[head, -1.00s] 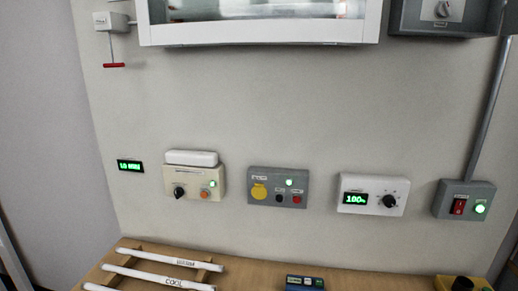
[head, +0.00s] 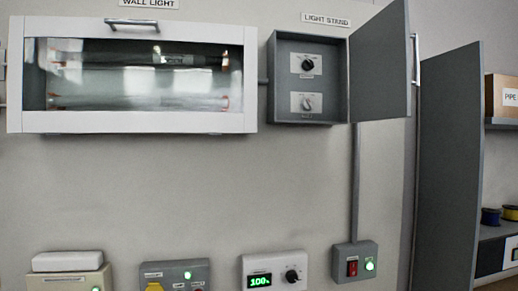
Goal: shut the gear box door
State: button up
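A grey wall box (head: 287,82) under a sign reading LIGHT STAND hangs at the upper middle right in the head view. It appears to be the gear box. Its grey door (head: 378,68) is hinged on the right side and stands wide open, swung out toward me. A bar handle (head: 415,61) shows at the door's far right edge. Inside the box are a black knob (head: 307,65) on an upper plate and a light grey knob (head: 307,103) on a lower plate. My gripper is not in view.
Left of the box is a white-framed wall light (head: 130,122) with a handle on top. A tall grey panel (head: 448,170) stands to the right, before shelves with a cardboard box (head: 505,96). Small control boxes line the wall below. A conduit (head: 356,185) runs beneath the box.

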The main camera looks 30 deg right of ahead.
aim_at(380, 83)
jog(key=l, duration=0.4)
jog(key=k+l+u, duration=0.15)
jog(key=l, duration=0.7)
jog(key=k+l+u, duration=0.1)
jog(key=l, duration=0.35)
jog(key=k+l, duration=0.1)
jog(key=l, duration=0.3)
jog(key=k+l+u, duration=0.15)
jog(key=l, duration=0.65)
jog(key=k+u, duration=0.05)
